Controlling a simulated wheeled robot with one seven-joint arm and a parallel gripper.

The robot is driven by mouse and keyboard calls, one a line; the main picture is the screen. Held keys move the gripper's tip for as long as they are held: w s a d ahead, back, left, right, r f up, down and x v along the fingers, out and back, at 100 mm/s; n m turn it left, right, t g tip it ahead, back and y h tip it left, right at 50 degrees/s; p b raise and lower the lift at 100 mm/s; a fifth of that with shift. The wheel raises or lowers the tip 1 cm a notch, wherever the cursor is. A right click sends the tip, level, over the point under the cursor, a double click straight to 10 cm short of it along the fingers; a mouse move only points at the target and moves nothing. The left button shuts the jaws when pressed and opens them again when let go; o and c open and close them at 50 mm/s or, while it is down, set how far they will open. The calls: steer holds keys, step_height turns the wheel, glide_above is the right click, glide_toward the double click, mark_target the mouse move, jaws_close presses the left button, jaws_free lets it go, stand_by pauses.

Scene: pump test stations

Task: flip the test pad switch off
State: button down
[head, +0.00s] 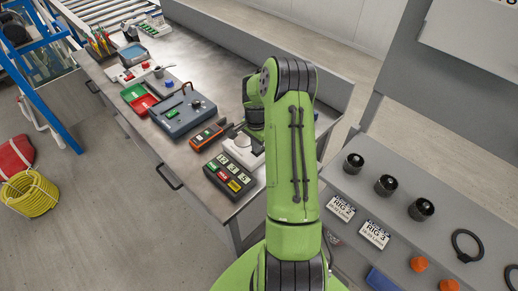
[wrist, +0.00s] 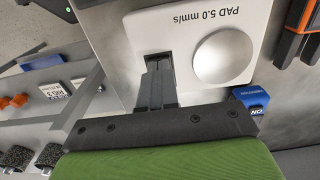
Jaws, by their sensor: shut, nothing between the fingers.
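The test pad is a white plate marked "PAD 5.0 mm/s" with a silver dome. It fills the upper middle of the wrist view (wrist: 180,20) and shows partly behind my arm in the head view (head: 246,157). A dark slot or switch (wrist: 157,57) sits beside the dome. My gripper (wrist: 158,68) is shut and empty, its fingertips at that dark spot. They cover most of it, so I cannot tell the switch's position or whether they touch it. In the head view my green arm hides the fingers.
A dark box with several coloured buttons (head: 229,177) and an orange handheld meter (head: 207,137) lie close to the pad on the metal bench. A grey-blue case (head: 183,115) stands farther left. A blue block with white lettering (wrist: 252,96) is near the gripper. Black knobs (head: 386,185) stand on the right-hand panel.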

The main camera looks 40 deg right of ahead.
step_height(320, 180, up, 7)
steer(key=p, duration=0.4)
stand_by(0.4)
